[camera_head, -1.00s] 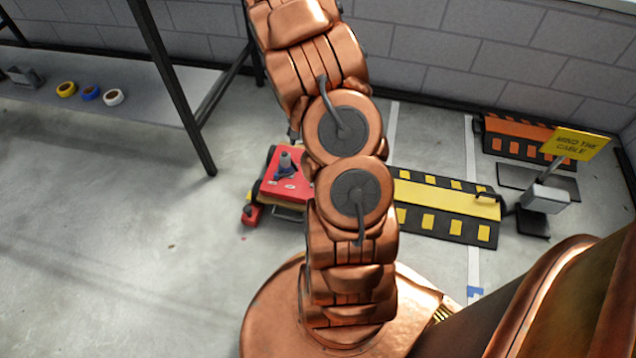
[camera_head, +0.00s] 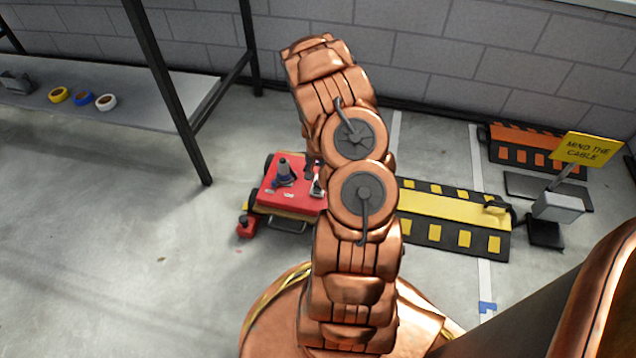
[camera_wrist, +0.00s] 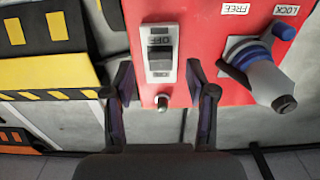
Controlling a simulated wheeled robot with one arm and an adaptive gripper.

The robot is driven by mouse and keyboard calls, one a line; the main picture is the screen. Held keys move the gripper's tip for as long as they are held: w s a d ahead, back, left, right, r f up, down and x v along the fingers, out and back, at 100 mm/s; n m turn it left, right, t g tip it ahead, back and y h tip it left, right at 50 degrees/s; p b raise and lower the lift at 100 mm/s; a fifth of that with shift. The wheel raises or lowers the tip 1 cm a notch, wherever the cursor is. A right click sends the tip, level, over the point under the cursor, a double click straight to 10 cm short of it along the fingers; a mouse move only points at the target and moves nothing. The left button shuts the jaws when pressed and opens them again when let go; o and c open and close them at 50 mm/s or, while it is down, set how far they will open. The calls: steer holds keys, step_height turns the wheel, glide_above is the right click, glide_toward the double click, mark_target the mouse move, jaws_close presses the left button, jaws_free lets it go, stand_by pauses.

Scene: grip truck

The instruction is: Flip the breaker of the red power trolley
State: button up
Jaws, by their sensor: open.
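The red power trolley (camera_head: 291,190) stands on the floor, partly behind my arm in the head view. In the wrist view its red top (camera_wrist: 192,45) shows the breaker (camera_wrist: 160,52), a switch in a pale plate with an OFF marking. A grey and blue lever (camera_wrist: 262,72) stands to the right, near the labels FREE and LOCK. My gripper (camera_wrist: 158,82) is open and empty, its fingers either side of the breaker's lower end in the picture. Contact cannot be told.
A yellow and black cable ramp (camera_head: 450,212) lies right of the trolley. Behind it are an orange barrier (camera_head: 520,147) and a "MIND THE CABLE" sign (camera_head: 587,149). A shelf (camera_head: 150,105) with tape rolls stands at the left. The floor at left is clear.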

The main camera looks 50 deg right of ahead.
steer(key=shift+f+b, duration=0.3)
steer(key=shift+f, duration=1.1)
jaws_close()
